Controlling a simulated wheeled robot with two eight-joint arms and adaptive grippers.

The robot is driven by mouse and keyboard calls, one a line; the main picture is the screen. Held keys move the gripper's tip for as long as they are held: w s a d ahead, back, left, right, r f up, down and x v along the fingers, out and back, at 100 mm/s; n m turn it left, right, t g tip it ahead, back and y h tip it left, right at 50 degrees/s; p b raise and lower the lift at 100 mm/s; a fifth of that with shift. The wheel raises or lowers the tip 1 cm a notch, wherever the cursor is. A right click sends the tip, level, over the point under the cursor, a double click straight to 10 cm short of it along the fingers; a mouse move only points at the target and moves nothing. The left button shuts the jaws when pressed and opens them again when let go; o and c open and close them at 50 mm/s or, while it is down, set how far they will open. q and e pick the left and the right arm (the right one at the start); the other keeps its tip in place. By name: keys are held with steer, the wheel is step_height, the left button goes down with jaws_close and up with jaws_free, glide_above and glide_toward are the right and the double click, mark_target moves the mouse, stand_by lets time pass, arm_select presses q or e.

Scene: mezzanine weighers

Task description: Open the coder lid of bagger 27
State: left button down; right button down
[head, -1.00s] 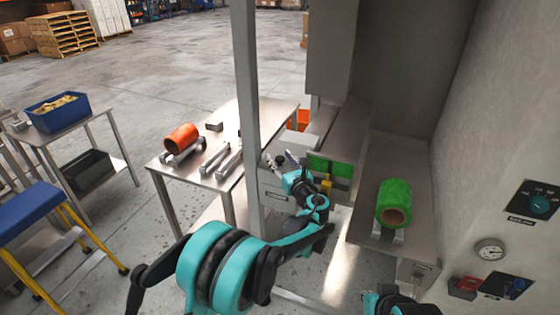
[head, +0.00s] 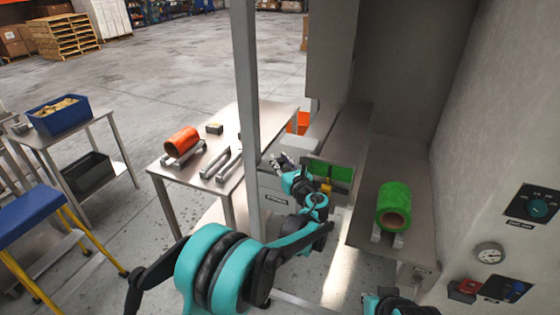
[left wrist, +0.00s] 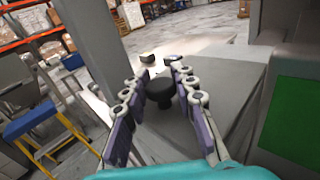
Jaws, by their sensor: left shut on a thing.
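My left gripper (head: 280,160) reaches to the grey machine (head: 276,184) behind the post. In the left wrist view its two fingers (left wrist: 160,72) stand on either side of a black round knob (left wrist: 160,92) and are shut on it. The knob stands on a broad grey panel (left wrist: 222,88), which seems to be the coder lid. I cannot tell its exact angle. A green panel (head: 332,172) is beside the gripper, also at the right of the wrist view (left wrist: 295,118). The machine's label is too small to read. My right gripper is out of view.
A grey post (head: 248,130) rises just left of my forearm. A steel table (head: 160,165) with an orange roll (head: 181,141) stands left. A green roll (head: 394,202) lies on the right bench (head: 375,165). Wall controls (head: 530,203) are at right.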

arm_select(q)
steer(key=w+r+m+g+p, duration=0.1)
steer(key=r+p, duration=0.1)
steer(key=r+m+g+p, duration=0.1)
steer(key=r+p, duration=0.1)
steer(key=p, duration=0.1)
steer(key=w+d+r+g+p, duration=0.1)
steer(key=r+p, duration=0.1)
steer(key=shift+w+m+h, duration=0.35)
steer(key=shift+m+h, duration=0.05)
steer(key=shift+w+d+r+m+g+p, duration=0.2)
steer(key=shift+w+r+m+g+p, duration=0.45)
steer(key=shift+p, duration=0.7)
steer(key=shift+w, duration=0.15)
steer(key=c, duration=1.2)
jaws_free()
steer(key=v, duration=1.2)
steer(key=shift+r, duration=0.15)
